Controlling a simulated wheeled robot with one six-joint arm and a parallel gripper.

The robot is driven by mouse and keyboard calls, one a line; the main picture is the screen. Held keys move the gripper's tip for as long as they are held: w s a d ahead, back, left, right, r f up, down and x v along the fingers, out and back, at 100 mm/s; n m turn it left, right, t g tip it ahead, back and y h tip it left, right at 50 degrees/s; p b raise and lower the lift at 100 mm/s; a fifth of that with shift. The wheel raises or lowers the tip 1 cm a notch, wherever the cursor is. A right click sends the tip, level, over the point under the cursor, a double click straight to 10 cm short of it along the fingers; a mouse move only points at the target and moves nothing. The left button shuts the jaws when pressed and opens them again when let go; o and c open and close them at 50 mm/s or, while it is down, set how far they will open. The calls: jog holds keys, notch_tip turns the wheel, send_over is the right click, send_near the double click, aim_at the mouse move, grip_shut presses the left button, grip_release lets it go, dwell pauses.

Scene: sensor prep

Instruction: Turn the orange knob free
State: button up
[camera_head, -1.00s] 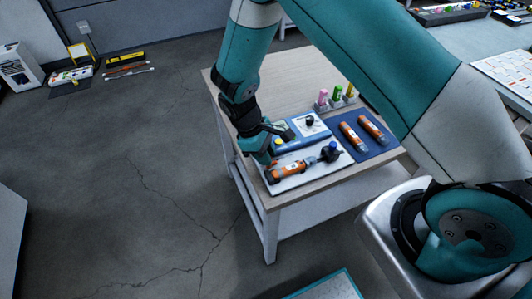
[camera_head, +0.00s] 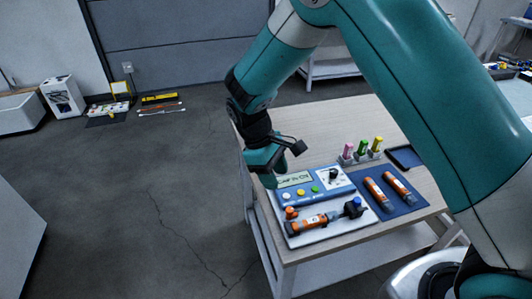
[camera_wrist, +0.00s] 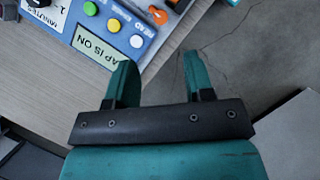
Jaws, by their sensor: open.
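The orange knob (camera_head: 290,212) is at the left end of the white tray (camera_head: 345,226), beside an orange-and-grey probe (camera_head: 308,224) lying in it. I cannot tell whether the knob is seated or loose. In the wrist view an orange knob (camera_wrist: 158,14) shows at the top edge, partly cut off. My gripper (camera_head: 271,182) is over the table's left edge, apart from the knob and beside the blue panel (camera_head: 318,197). In the wrist view its two fingers (camera_wrist: 160,75) are spread with nothing between them. The panel's display (camera_wrist: 94,45) shows upside-down text, seemingly "CAP IS ON".
The panel has white, yellow and green buttons and a black dial (camera_head: 333,176). Two orange probes lie on a blue mat (camera_head: 405,205). A rack with pink, green and yellow pegs (camera_head: 361,155) stands behind.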

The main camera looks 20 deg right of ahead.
jog(key=v, duration=0.7)
jog(key=shift+d, duration=0.1)
jog(key=s+r+m+t+y, duration=0.1)
jog(key=s+r+y, duration=0.2)
jog(key=s, duration=0.9)
jog(key=s+r+m+t+y, duration=0.1)
jog(key=s+r+y, duration=0.3)
jog(key=s+r, duration=0.6)
jog(key=shift+s+d+r+t+y, duration=0.15)
jog(key=shift+s+r+t+y, duration=0.15)
jog(key=shift+s+t, duration=0.45)
